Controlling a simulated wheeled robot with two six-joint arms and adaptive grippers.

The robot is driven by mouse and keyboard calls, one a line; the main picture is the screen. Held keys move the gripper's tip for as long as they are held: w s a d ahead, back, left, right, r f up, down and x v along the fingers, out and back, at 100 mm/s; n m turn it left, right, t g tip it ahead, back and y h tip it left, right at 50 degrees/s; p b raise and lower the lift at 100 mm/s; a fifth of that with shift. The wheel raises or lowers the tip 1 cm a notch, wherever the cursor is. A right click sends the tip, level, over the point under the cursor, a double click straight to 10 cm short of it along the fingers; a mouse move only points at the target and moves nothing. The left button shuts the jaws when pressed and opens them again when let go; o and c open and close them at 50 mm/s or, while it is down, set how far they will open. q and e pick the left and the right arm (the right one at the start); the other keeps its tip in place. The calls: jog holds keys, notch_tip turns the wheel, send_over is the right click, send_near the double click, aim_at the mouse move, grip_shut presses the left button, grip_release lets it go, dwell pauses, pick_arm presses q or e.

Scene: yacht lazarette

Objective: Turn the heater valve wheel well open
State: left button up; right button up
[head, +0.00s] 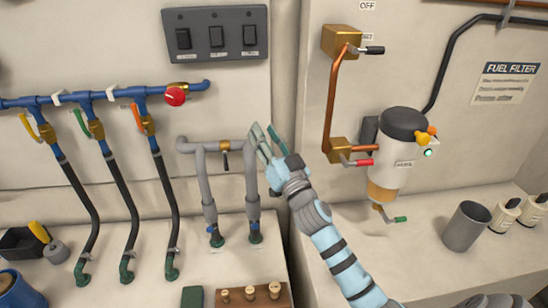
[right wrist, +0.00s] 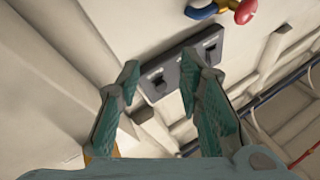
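A round red wheel-like knob (head: 175,96) sits at the right end of the blue pipe manifold (head: 60,100); it also shows at the top of the right wrist view (right wrist: 245,12). A grey pipe loop (head: 205,147) below it carries a brass valve with a dark handle (head: 224,155). I see no readable heater label on either. My right gripper (head: 262,140) is by the right end of the grey loop, partly covering it, and apart from the red knob. In the right wrist view its fingers (right wrist: 160,82) stand apart with nothing gripped between them. My left gripper is out of view.
A dark switch panel (head: 215,32) is on the wall above. To the right are copper pipes (head: 331,100), a fuel filter (head: 398,145) and a grey cup (head: 466,226). Black hoses (head: 115,200) hang at left. A wooden block (head: 250,293) is at the front.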

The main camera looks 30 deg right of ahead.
notch_tip(320, 180, down, 6)
jog(key=s+d+m+g+h, duration=0.1)
jog(key=g+h, duration=0.1)
jog(key=shift+s+d, duration=0.15)
jog(key=shift+s, duration=0.25)
jog(key=shift+r, duration=0.15)
dwell(0.7)
